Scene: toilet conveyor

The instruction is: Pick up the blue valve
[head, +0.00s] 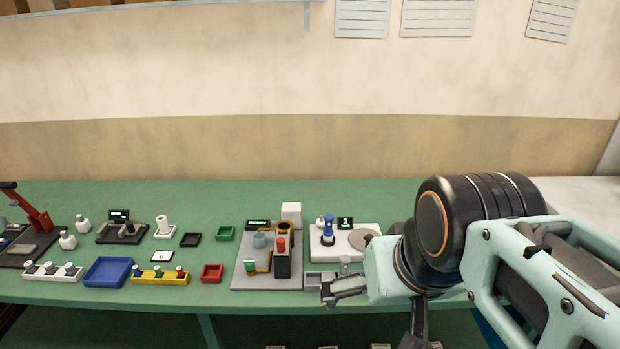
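A small blue piece (328,230), which looks like the blue valve, stands upright on a white station (318,252) on the green table. My gripper (328,290) is at the table's front edge, in front of and below the white station in the picture. It points left and appears apart from the blue piece. Its fingers are small and seen from the side, so I cannot tell whether they are open or shut. Nothing is clearly visible between them. My arm comes in from the right and hides the table there.
A grey station (240,284) with a red-topped part stands left of the white station. Further left are a blue tray (108,271), a yellow rack (160,278), a red bin (212,273) and a red-handled press (36,215). A grey disc (364,238) lies right of the blue piece.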

